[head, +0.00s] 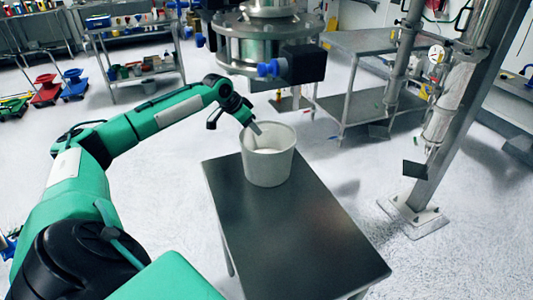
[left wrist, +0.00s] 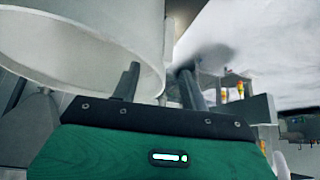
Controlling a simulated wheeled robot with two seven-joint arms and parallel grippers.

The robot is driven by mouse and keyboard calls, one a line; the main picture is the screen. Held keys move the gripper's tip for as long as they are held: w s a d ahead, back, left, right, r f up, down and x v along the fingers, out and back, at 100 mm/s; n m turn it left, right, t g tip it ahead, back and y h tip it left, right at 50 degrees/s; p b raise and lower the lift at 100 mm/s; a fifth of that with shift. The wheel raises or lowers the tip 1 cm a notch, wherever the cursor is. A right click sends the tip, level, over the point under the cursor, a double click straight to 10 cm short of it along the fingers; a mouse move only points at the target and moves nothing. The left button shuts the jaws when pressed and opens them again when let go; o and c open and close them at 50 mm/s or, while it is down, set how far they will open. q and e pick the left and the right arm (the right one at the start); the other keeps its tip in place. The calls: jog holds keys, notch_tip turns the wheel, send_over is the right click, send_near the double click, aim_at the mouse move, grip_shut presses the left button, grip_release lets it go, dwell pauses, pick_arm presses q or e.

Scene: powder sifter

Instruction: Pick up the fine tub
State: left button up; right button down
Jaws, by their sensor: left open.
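The fine tub, a white round open-topped tub (head: 268,168), stands upright near the far end of a dark table. My left gripper (head: 254,128) reaches in from the left and is at the left part of the tub's rim. In the left wrist view the tub (left wrist: 75,45) fills the upper left. There the left gripper (left wrist: 160,70) is open, with one finger overlapping the tub and the other just beyond its edge. The tub's wall seems to lie between the fingers, but contact cannot be told. My right gripper is not in view.
The dark metal table (head: 310,235) is bare in front of the tub. A steel sifter body (head: 265,45) hangs above and behind the tub. A slanted steel post (head: 450,130) stands at the right. A steel shelf table (head: 365,80) stands behind.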

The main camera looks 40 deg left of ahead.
pick_arm(q)
jog(key=shift+x, duration=0.9)
grip_shut()
dwell(0.4)
jog(key=shift+r, duration=0.15)
